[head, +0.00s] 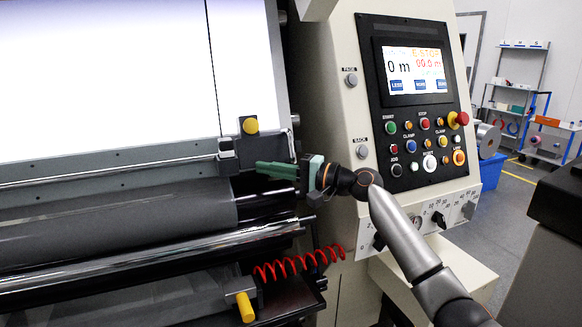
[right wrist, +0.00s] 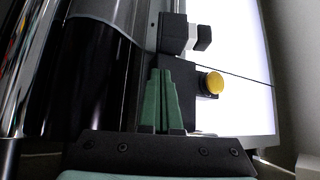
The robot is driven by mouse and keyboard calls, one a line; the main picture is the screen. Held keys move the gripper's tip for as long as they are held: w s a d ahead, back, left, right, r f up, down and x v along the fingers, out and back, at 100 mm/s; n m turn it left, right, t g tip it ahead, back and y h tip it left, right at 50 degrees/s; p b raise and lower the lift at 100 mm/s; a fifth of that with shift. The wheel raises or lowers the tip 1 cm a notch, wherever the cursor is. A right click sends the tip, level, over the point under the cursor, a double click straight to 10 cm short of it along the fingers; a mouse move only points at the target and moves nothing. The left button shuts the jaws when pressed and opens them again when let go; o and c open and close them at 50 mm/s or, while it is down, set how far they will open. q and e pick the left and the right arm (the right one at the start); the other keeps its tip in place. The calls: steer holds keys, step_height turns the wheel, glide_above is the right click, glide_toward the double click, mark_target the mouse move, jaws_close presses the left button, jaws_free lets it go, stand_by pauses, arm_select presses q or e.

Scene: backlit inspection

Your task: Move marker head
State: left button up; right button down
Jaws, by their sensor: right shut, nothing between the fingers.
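The marker head appears to be the dark grey block (head: 252,149) with a yellow knob (head: 250,125), mounted on the rail at the right edge of the bright panel. In the right wrist view the block (right wrist: 186,83) and its yellow knob (right wrist: 214,82) lie just right of my fingertips. My right gripper (head: 260,168) reaches in from the right. Its green fingers (right wrist: 161,74) are shut with nothing between them. They point left, just below the knob and close to the block; whether they touch it I cannot tell. My left gripper is out of view.
Dark and chrome rollers (head: 150,251) run below the rail. A red coiled cable (head: 297,265) and a yellow handle (head: 245,307) are lower down. The control panel (head: 420,100) with buttons stands right. A bright backlit panel (head: 110,80) fills the upper left.

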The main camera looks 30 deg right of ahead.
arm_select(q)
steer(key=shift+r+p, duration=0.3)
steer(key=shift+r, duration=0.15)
arm_select(e)
steer(key=shift+a, duration=1.65)
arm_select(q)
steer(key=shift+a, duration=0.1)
arm_select(e)
steer(key=shift+a, duration=0.1)
